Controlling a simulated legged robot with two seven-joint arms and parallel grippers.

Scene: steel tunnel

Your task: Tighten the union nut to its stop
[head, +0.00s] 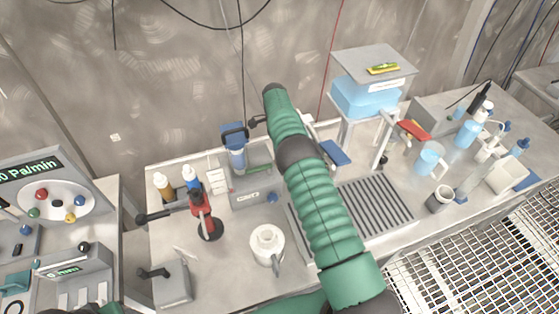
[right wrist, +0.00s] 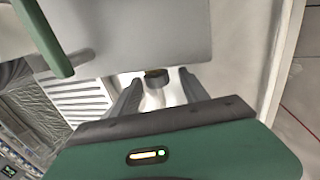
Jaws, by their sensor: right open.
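In the right wrist view, the two fingers of my right gripper (right wrist: 159,82) are apart and the gripper is open. A short dark round collar (right wrist: 155,74) with a pale stem below it shows between the fingertips. It may be the union nut, but I cannot tell for sure. I see no clear contact between the fingers and the collar. In the head view, my green arm crosses the middle of the bench and covers what lies behind it. No gripper shows clearly there, and I cannot pick out the union nut. My left gripper is not in view.
The steel bench (head: 225,282) carries a red-handled tool (head: 201,204), a white cup (head: 267,246), a slatted drain (head: 372,208) and a raised blue tank (head: 365,97). Bottles and beakers crowd the right. A control panel (head: 52,196) stands at the left. A pale box (right wrist: 150,32) fills the upper wrist view.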

